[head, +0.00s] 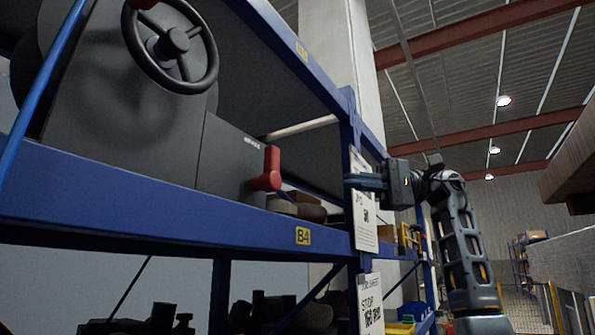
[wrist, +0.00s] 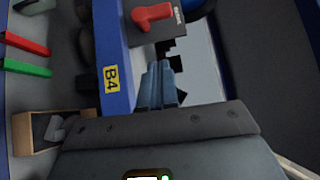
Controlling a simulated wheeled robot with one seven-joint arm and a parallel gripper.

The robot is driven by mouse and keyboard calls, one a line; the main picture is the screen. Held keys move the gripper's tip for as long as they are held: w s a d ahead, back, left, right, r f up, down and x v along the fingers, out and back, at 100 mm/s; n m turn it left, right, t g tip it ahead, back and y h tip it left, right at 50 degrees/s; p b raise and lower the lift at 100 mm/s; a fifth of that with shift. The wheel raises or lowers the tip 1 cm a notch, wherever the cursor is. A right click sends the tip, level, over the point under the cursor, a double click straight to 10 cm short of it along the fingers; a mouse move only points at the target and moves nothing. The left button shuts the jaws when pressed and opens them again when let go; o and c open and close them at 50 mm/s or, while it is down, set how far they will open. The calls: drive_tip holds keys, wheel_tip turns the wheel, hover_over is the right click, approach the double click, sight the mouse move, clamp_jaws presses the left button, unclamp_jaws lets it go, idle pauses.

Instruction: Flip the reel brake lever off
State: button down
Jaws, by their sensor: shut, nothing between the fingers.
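The red brake lever (head: 268,172) sticks up from the right end face of a dark grey machine housing (head: 150,150) on the shelf. In the wrist view the red lever (wrist: 152,15) lies at the top, beyond my fingertips. My gripper (head: 348,181) is shut and empty, pointing left towards the lever from the right, with a clear gap between them in the head view. Nothing is in contact with the lever.
A blue shelf beam (head: 180,208) with a yellow B4 label (head: 302,236) runs below the housing. A blue upright with hanging paper signs (head: 364,215) stands beside my gripper. A dark handwheel (head: 172,42) is at upper left. A wooden box (wrist: 45,130) shows in the wrist view.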

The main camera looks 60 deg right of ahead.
drive_tip(key=shift+s+d+r, duration=0.15)
drive_tip(key=shift+r, duration=0.25)
drive_tip(key=p, duration=0.4)
approach(266, 170)
drive_tip(key=w+r, duration=0.2)
drive_tip(key=w, duration=0.2)
drive_tip(key=shift+w+a+f, duration=0.1)
drive_tip(key=shift+w+a, duration=0.05)
drive_tip(key=shift+a, duration=0.8)
drive_tip(key=shift+a, duration=0.1)
